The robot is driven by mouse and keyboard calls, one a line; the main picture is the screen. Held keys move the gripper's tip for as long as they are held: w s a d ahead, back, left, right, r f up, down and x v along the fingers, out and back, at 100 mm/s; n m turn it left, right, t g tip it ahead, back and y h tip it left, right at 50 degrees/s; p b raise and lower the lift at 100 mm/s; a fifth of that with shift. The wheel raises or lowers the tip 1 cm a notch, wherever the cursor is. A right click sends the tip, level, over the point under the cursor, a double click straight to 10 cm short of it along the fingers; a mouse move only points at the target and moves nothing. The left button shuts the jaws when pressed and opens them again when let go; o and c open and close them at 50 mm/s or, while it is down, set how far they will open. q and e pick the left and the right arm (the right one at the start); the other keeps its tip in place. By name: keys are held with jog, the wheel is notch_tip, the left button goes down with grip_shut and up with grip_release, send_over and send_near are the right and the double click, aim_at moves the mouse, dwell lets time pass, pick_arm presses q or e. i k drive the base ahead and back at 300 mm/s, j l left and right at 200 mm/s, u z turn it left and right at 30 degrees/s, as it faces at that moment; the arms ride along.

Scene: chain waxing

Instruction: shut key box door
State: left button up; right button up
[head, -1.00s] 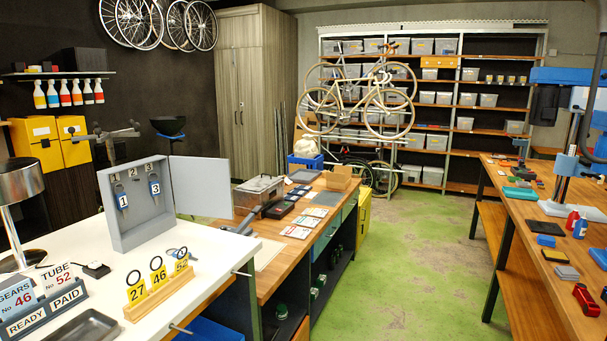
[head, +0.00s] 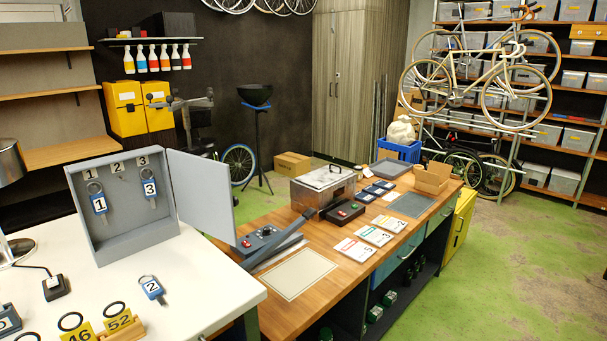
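The grey key box (head: 127,212) stands upright on the white table at the left in the head view. Its door (head: 201,194) is hinged on the right side and stands wide open, pointing to the right. The hook under number 2 is empty. A blue key tag 2 (head: 151,287) lies on the white table in front of the box. Neither of my grippers is in view.
The white table (head: 195,300) is clear right of tag 2. Yellow number tags (head: 119,322) stand in a wooden holder at the front edge. A lamp (head: 10,165) stands left of the box. A wooden bench (head: 345,268) with a lever tool (head: 275,240) adjoins at the right.

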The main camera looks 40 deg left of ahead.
aim_at(202, 187)
jog(key=i+l+u, duration=0.1)
jog(key=i+u, duration=0.35)
jog(key=i+l+u, duration=0.25)
jog(key=i+u, duration=0.25)
jog(key=i+l+u, duration=0.55)
jog(key=u, duration=0.3)
jog(key=i+l+u, duration=0.15)
jog(key=u, duration=0.3)
jog(key=i+l+u, duration=0.1)
jog(key=u, duration=0.3)
jog(key=l+u, duration=0.25)
jog(key=u, duration=0.2)
jog(key=i+l+u, duration=0.1)
jog(key=l+u, duration=0.15)
jog(key=u, duration=0.15)
